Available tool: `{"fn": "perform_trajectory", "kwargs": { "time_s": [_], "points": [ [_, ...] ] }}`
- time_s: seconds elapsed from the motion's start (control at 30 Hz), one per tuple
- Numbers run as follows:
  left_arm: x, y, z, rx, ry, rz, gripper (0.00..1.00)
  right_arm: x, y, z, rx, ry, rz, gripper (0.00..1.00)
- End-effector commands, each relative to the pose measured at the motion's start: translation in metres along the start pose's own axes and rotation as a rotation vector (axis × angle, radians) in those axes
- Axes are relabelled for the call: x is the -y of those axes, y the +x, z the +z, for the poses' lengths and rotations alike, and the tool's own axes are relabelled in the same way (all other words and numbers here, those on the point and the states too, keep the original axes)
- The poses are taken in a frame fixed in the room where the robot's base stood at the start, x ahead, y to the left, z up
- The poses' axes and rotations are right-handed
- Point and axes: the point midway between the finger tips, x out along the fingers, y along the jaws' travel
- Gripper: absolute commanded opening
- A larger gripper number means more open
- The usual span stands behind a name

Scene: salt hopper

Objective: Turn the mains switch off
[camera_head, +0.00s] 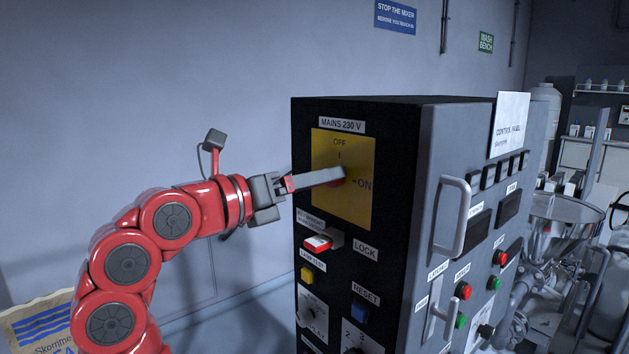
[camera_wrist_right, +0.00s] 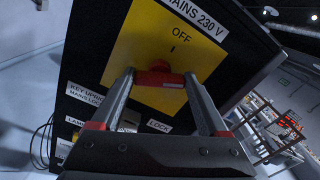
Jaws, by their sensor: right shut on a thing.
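The mains switch has a red handle (camera_head: 337,183) on a yellow plate (camera_head: 351,209), under a "MAINS 230 V" label on the black side of the cabinet. The plate reads OFF at the top and ON at the right. My right gripper (camera_head: 343,174) reaches in from the left and is shut on the red handle. In the right wrist view the handle (camera_wrist_right: 160,79) sits between the two fingertips, below the OFF mark. The ON mark is hidden there, and I cannot tell exactly which mark the handle points to. My left gripper is not in view.
Below the plate are a red-and-white key tag (camera_head: 317,243) by a LOCK label, a yellow button (camera_head: 307,274), a blue reset button (camera_head: 360,313) and knobs. A grey door handle (camera_head: 453,217) juts from the cabinet front. A printed sack (camera_head: 38,328) stands at lower left.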

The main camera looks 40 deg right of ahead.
Motion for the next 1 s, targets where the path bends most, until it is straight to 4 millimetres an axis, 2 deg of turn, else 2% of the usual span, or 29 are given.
{"fn": "perform_trajectory", "kwargs": {
  "time_s": [0.37, 1.0],
  "points": [
    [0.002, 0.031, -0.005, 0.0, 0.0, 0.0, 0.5, 0.0, 0.001, 0.005, 0.0, -0.362, 0.001, 0.22],
    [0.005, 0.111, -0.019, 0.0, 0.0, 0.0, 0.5, -0.001, 0.0, 0.004, 0.0, -0.934, 0.004, 0.22]
  ]
}}
